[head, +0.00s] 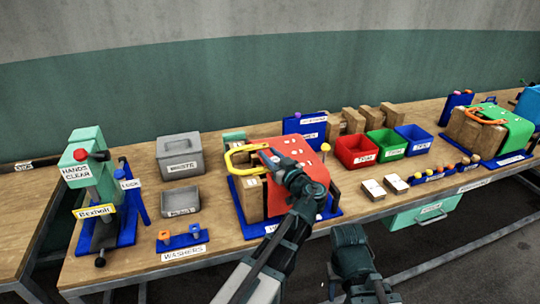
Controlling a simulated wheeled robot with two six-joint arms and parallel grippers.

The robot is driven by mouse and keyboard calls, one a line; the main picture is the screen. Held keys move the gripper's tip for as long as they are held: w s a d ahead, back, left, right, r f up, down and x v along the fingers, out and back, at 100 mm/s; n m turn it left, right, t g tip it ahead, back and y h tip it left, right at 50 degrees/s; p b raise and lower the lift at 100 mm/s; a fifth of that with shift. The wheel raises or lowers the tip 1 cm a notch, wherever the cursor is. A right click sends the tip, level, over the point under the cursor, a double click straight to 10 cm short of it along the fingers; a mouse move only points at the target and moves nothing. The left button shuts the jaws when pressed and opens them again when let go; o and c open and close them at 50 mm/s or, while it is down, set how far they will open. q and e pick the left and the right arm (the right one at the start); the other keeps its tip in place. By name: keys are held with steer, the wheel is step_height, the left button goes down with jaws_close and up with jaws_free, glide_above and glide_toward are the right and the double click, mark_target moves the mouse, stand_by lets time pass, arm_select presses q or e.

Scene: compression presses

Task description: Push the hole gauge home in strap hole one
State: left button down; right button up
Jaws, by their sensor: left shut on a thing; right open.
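The red strap (310,172) lies over a brown block on a blue base, with pale round marks on its top face and a yellow buckle (236,161) at its left end. A yellow knob (324,147) stands at the strap's right side. My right gripper (357,290) is open and low at the front, partly cut off.
A green press (92,180), grey bins (180,155) and a washer rack (182,241) stand left. Red (357,152), green (388,142) and blue (414,138) bins stand right, behind a blue rack of coloured pegs (440,172). A green-strap station (508,131) is further right.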

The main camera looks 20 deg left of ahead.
arm_select(q)
steer(key=shift+f+b, duration=0.3)
steer(key=shift+f, duration=0.1)
arm_select(e)
steer(key=shift+f, duration=0.4)
arm_select(q)
steer(key=shift+c, duration=2.2)
jaws_free()
steer(key=shift+s, duration=0.1)
